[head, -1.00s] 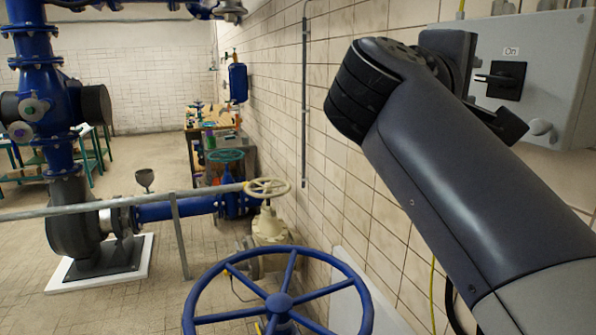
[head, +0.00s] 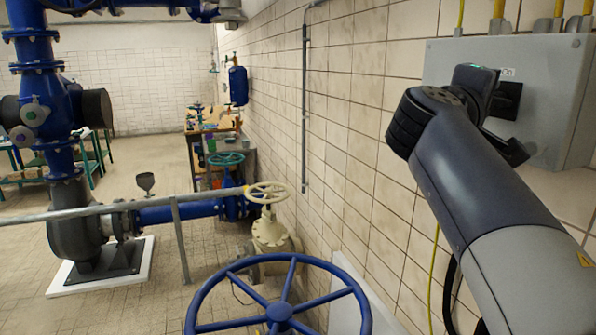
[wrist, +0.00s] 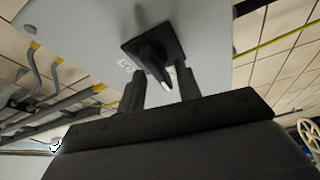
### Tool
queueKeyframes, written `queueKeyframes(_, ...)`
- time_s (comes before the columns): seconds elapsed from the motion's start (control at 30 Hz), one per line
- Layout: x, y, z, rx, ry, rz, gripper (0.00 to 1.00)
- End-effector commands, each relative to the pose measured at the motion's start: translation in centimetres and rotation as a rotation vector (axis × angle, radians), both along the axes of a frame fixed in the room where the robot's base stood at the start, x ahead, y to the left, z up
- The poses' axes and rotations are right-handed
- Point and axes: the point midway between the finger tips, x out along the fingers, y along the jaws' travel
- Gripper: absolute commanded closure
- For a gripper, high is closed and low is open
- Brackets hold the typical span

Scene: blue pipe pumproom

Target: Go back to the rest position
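My gripper (wrist: 160,92) is open, with its two dark fingers apart in the wrist view. The black rotary switch (wrist: 152,58) on the grey control box (wrist: 85,35) shows beyond the fingers, its handle lined up with the gap between them. I cannot tell how far the fingertips are from the handle. In the head view my gripper (head: 513,150) is in front of the grey box (head: 555,110), low beside the switch (head: 507,98). My wrist hides part of the switch. The label by it reads "On". My arm is bent and raised at the right.
A large blue handwheel (head: 280,312) stands low in front, with a cream valve wheel (head: 268,192) behind it. A grey rail (head: 100,208) crosses the left. The tiled wall (head: 350,110) runs close along the right. Open floor lies at the left.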

Motion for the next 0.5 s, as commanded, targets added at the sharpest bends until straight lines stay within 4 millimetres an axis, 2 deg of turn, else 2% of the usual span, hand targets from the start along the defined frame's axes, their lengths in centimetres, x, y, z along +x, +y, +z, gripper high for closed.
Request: queueKeyframes(0.5,0.03,0.06,-0.24,0.108,-0.299,0.001,0.67)
